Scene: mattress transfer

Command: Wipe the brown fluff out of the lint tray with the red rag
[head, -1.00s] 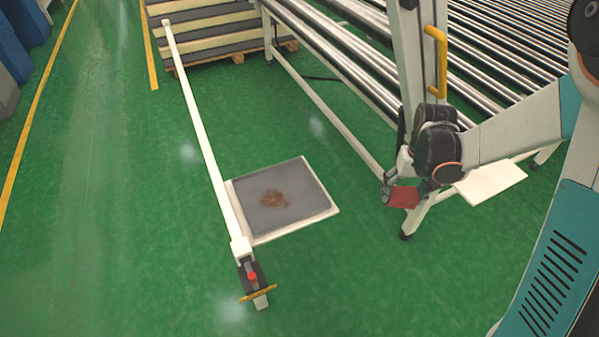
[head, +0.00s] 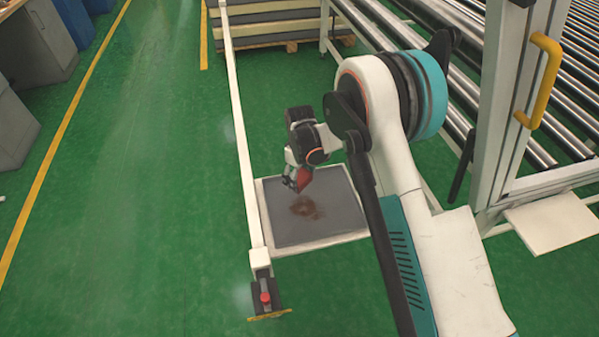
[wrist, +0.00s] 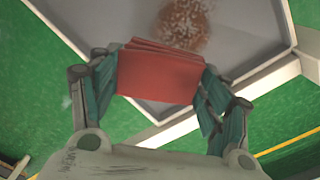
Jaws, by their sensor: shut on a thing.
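The lint tray (head: 283,238) is a grey panel with a pale rim, standing beside a long white rail. Brown fluff (head: 304,207) lies in a patch near the middle of the tray; it also shows at the top of the wrist view (wrist: 186,22). My gripper (head: 298,182) is over the far part of the tray. It is shut on the folded red rag (wrist: 158,75), which sits between both fingers in the wrist view. The rag appears to be above the tray, beside the fluff; I cannot tell whether it touches the tray.
The white rail (head: 238,120) runs along the tray's left side, ending in a red-knobbed fitting (head: 265,297). A white frame with a yellow handle (head: 541,80) and a roller conveyor (head: 460,125) stand at the right. Green floor (head: 150,200) at the left is clear.

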